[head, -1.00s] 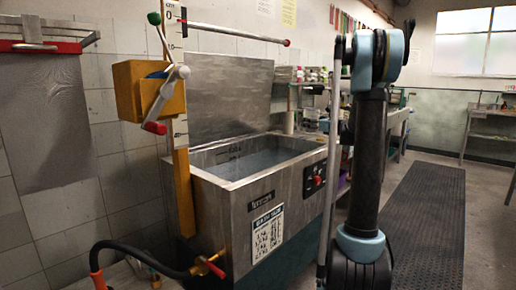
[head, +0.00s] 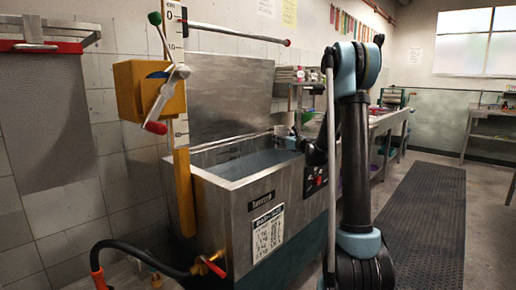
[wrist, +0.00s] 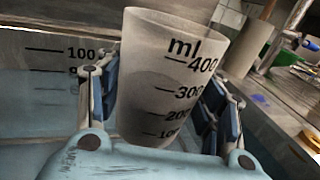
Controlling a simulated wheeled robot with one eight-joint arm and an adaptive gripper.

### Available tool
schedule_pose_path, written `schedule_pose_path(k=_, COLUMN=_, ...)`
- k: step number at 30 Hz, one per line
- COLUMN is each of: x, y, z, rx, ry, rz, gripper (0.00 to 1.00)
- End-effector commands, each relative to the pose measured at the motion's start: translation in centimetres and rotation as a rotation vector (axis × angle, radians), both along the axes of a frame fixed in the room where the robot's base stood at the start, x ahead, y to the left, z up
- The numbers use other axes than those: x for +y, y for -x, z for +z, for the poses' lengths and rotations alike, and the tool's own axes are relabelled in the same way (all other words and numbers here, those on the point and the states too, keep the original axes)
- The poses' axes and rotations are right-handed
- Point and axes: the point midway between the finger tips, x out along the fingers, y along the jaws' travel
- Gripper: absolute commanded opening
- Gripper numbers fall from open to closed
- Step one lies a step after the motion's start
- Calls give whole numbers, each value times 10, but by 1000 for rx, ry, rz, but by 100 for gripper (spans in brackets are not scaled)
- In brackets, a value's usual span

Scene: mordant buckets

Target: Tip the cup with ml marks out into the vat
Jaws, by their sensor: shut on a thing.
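The cup with ml marks (wrist: 165,75) is pale and translucent, with black lines up to 400, and fills the middle of the wrist view. My gripper (wrist: 160,98) is shut on it, a finger on each side. The cup leans slightly in that view; I cannot tell its contents clearly. The vat (head: 232,195) is a steel tank holding grey-blue liquid, with its lid raised behind. In the head view my gripper is at the vat's far right end, small and partly hidden by my arm. The vat's inner wall (wrist: 50,65) with level marks shows behind the cup in the wrist view.
A white scale post (head: 181,130) with a yellow box (head: 135,90) and levers stands at the vat's near left corner. A black hose (head: 140,255) runs to its tap. Benches (head: 388,122) stand beyond; a dark floor mat (head: 420,215) lies clear at right.

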Motion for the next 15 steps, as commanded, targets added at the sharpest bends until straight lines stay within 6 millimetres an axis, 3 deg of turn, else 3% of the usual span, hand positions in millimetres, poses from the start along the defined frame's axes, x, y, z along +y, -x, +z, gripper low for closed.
schedule_pose_path(k=15, x=1, y=1, z=-3, rx=-29, ry=79, rz=-3, gripper=29)
